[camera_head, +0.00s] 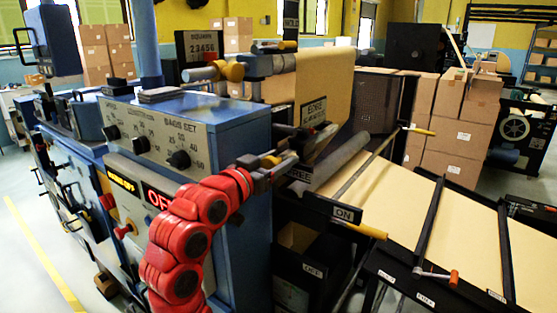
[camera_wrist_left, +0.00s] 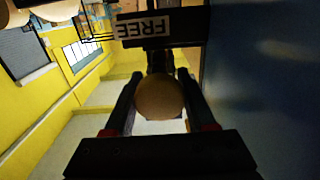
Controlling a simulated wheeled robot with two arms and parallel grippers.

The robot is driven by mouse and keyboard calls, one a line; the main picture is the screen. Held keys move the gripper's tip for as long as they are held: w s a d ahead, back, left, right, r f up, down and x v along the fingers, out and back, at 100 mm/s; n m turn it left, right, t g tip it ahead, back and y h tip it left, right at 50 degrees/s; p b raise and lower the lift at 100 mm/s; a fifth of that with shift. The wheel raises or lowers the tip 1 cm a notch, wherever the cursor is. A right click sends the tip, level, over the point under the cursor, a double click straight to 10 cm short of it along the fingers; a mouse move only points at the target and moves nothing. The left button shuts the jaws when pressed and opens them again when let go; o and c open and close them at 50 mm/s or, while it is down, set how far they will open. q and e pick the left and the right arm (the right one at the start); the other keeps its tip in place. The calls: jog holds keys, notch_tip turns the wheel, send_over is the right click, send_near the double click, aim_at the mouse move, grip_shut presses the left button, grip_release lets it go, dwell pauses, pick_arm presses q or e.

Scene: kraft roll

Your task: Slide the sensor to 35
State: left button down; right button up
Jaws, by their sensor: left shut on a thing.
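My left gripper (camera_head: 284,161), at the end of the red arm, is at the near side of the blue machine, beside the roll of brown paper. In the left wrist view its two dark fingers (camera_wrist_left: 161,105) are shut on a round tan knob (camera_wrist_left: 160,99). A black plate (camera_head: 314,109) with an edge label stands just above the gripper. I cannot make out a scale or a 35 mark. My right gripper is not in view.
The blue machine cabinet (camera_head: 225,115) with dials and an OFF display is left of the gripper. A yellow-handled lever (camera_head: 362,230) marked ON is below right. Brown paper (camera_head: 455,220) runs over a dark frame with an orange-handled crank (camera_head: 440,276). Cartons (camera_head: 450,130) stand behind.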

aim_at(288, 152)
pick_arm(q)
jog(key=shift+w+d+f+b, duration=0.1)
jog(key=shift+w+d+b, duration=0.15)
jog(key=shift+b, duration=0.15)
jog(key=b+x, duration=0.2)
jog(key=x, duration=0.1)
jog(key=shift+a, duration=0.1)
jog(key=shift+w, duration=0.1)
jog(key=shift+c, duration=1.4)
grip_release()
jog(key=b+v, duration=0.4)
jog(key=v, duration=1.3)
